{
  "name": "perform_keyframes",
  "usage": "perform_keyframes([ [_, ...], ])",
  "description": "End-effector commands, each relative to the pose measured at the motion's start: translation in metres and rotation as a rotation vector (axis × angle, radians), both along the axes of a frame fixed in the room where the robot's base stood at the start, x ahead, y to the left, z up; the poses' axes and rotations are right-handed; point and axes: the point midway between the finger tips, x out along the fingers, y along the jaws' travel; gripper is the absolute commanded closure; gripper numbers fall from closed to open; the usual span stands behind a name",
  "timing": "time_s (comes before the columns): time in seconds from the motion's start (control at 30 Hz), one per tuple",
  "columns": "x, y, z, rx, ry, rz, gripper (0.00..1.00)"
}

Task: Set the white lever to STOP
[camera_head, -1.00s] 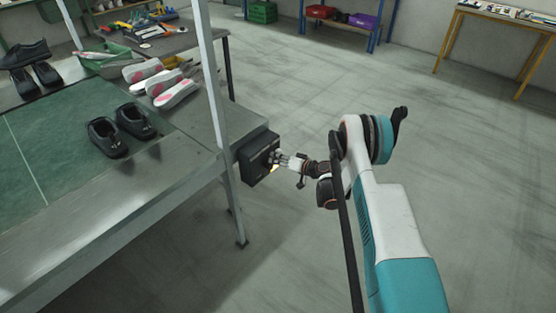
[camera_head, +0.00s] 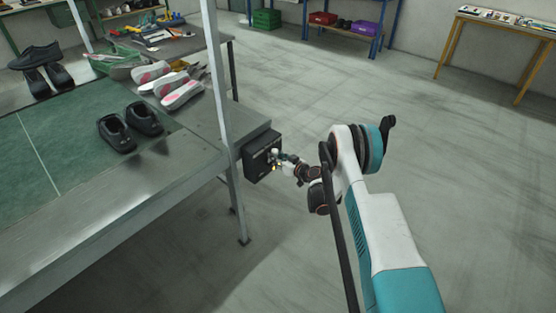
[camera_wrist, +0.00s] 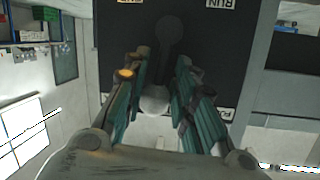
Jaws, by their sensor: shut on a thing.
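The black control box (camera_head: 262,157) is fixed at the end of the conveyor bench. My gripper (camera_head: 279,160) is at the box's front face. In the wrist view the fingers (camera_wrist: 155,98) are closed around the white lever's pale round knob (camera_wrist: 154,101). The knob sits below a dark round pivot (camera_wrist: 174,27) on the black panel (camera_wrist: 130,40). An upside-down RUN label (camera_wrist: 220,3) is at the panel's upper right. A yellowish label at the upper left is cut off, and another white label is partly hidden at lower right. I cannot read a STOP label.
The bench's steel post (camera_head: 220,90) stands close to the box. Black shoes (camera_head: 130,127) and pink-and-white soles (camera_head: 180,92) lie on the bench. The floor (camera_head: 400,130) to the right is clear around my arm. Shelves and a wooden table (camera_head: 500,25) are at the back.

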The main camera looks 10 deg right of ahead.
Motion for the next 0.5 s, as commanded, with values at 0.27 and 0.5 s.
perform_keyframes([
  [0.27, -0.0034, 0.0035, -0.0004, -0.087, -0.063, -0.001, 1.0],
  [0.5, -0.004, 0.0042, -0.0004, -0.11, -0.08, -0.002, 1.0],
])
